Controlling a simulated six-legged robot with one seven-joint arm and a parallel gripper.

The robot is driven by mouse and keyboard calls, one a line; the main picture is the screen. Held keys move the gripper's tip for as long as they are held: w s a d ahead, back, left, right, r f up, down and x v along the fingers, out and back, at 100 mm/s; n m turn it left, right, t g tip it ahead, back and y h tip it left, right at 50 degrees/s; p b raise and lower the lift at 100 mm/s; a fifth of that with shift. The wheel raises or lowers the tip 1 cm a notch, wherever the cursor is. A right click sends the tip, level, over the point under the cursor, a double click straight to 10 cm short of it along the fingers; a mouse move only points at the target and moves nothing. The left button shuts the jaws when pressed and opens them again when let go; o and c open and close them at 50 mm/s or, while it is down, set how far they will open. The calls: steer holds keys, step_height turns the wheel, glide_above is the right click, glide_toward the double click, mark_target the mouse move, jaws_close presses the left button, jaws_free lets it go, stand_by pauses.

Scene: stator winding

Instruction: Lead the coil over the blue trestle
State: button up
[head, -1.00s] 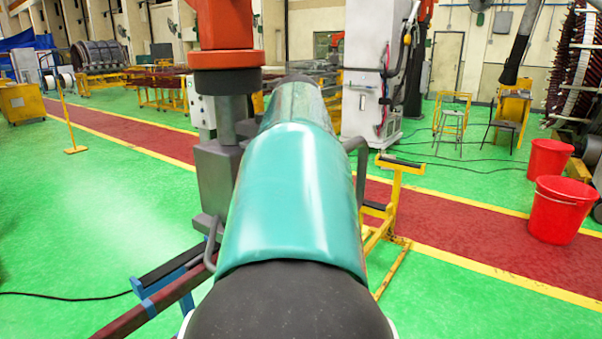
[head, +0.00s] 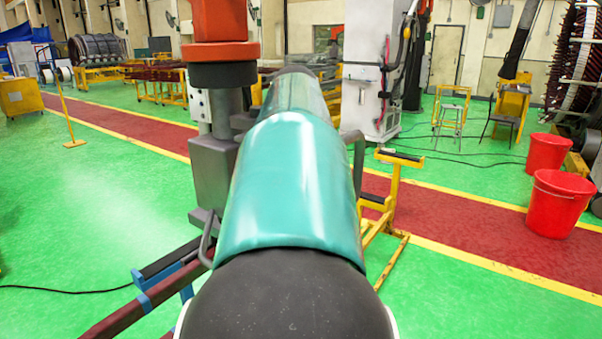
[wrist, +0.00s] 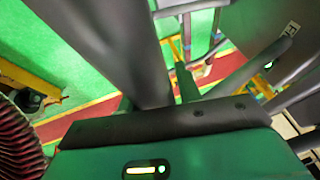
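The coil (head: 115,316) is a dark red bar at the lower left of the head view. It runs up and right beside the trestle, and its far part is hidden behind my teal body. The blue trestle (head: 168,279) has a black padded top bar (head: 170,259) and stands beside the coil; blue bands show at the bar. I cannot tell whether the bar rests on it. My arm hangs down with an orange link and a grey block near the coil. Its fingertips are hidden. The wrist view shows dark grey tubes and a green casing, with no clear fingertips.
A yellow stand (head: 393,185) with black pads is right of my body. Red buckets (head: 560,203) stand at the far right. A dark red walkway (head: 470,238) with yellow edges crosses the green floor. A black cable lies left of the trestle. The floor at left is open.

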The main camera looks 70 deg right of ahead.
steer(key=o, duration=0.3)
steer(key=shift+w+f, duration=0.1)
steer(key=shift+w+a+r, duration=0.1)
steer(key=shift+a+r, duration=0.15)
steer(key=shift+a, duration=0.05)
steer(key=v, duration=1.3)
steer(key=shift+r, duration=0.2)
